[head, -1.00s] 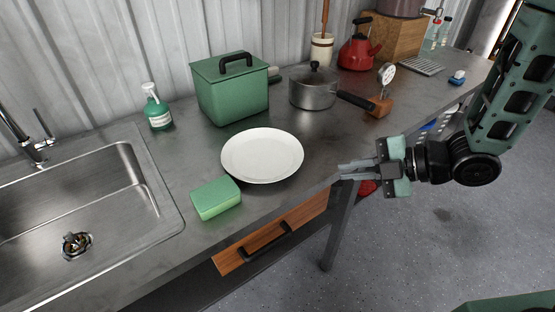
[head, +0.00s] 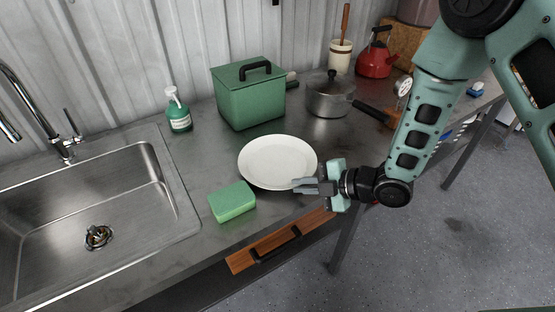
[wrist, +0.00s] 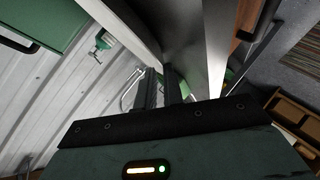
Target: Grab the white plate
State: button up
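The white plate (head: 276,160) lies flat on the grey metal counter (head: 190,262), between the green box and the green sponge. My gripper (head: 294,185) is at the plate's front right rim in the head view, with its fingertips overlapping the rim in the picture. The two fingers stand apart with a narrow gap in the wrist view (wrist: 163,84). A pale surface, apparently the plate (wrist: 132,28) seen nearly edge-on, runs down toward that gap. I cannot tell whether the rim is between the fingers or touching them.
A green sponge (head: 232,202) lies left of my gripper. A green lidded box (head: 250,103), a soap bottle (head: 178,112) and a pot (head: 328,98) stand behind the plate. The sink (head: 95,215) is at left. A wooden drawer (head: 280,240) is below the counter's front edge.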

jog(key=shift+x, duration=1.35)
grip_shut()
jog(key=shift+r, duration=0.1)
